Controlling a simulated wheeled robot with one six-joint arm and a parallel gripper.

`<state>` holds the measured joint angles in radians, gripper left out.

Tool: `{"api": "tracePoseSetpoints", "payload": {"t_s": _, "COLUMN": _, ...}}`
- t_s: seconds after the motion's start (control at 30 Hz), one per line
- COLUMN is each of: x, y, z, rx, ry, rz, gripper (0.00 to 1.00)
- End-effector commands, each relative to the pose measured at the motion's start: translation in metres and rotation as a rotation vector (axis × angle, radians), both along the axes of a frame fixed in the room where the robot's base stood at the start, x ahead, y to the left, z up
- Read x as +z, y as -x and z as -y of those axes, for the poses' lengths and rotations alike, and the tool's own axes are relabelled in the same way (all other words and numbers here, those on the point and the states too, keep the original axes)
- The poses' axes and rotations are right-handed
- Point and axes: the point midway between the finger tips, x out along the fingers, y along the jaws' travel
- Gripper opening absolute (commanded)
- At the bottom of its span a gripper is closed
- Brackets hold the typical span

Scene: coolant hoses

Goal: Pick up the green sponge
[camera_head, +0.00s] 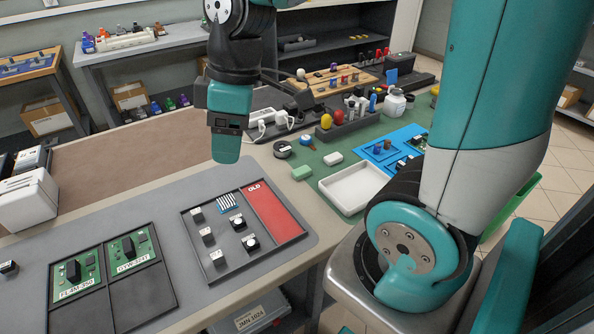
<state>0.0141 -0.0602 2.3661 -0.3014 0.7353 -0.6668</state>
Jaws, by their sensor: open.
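The green sponge (302,173) is a small pale green block lying on the green mat on the workbench. It sits just left of the white tray's far left corner, with a small white block (333,158) behind it to the right. My gripper (226,150) hangs in the air to the left of the sponge in the picture, pointing down, open and apart from it. I see the gripper from the side, so the gap between its fingers is hidden.
An empty white tray (324,189) lies right of the sponge. A black tape roll (282,149) and a dark holder with red and yellow handles (347,130) stand behind. A dark tray with small parts and a red "OLD" section (277,219) lies in front. The brown mat (120,165) at left is clear.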

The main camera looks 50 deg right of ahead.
Motion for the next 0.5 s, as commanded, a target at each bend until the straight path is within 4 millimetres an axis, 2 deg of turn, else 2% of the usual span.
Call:
{"api": "tracePoseSetpoints", "payload": {"t_s": 0.03, "x": -0.012, "y": -0.022, "z": 0.032, "rx": 0.034, "ry": 0.038, "rz": 0.007, "gripper": 0.62}}
{"api": "tracePoseSetpoints", "payload": {"t_s": 0.1, "x": -0.025, "y": -0.044, "z": 0.077, "rx": 0.119, "ry": 0.095, "rz": 0.018, "gripper": 0.62}}
{"api": "tracePoseSetpoints", "payload": {"t_s": 0.2, "x": -0.043, "y": -0.062, "z": 0.139, "rx": 0.233, "ry": 0.16, "rz": 0.013, "gripper": 0.62}}
{"api": "tracePoseSetpoints", "payload": {"t_s": 0.3, "x": -0.059, "y": -0.068, "z": 0.19, "rx": 0.329, "ry": 0.202, "rz": -0.004, "gripper": 0.62}}
{"api": "tracePoseSetpoints", "payload": {"t_s": 0.4, "x": -0.07, "y": -0.067, "z": 0.223, "rx": 0.396, "ry": 0.223, "rz": -0.02, "gripper": 0.62}}
{"api": "tracePoseSetpoints", "payload": {"t_s": 0.5, "x": -0.078, "y": -0.066, "z": 0.239, "rx": 0.434, "ry": 0.232, "rz": -0.029, "gripper": 0.62}}
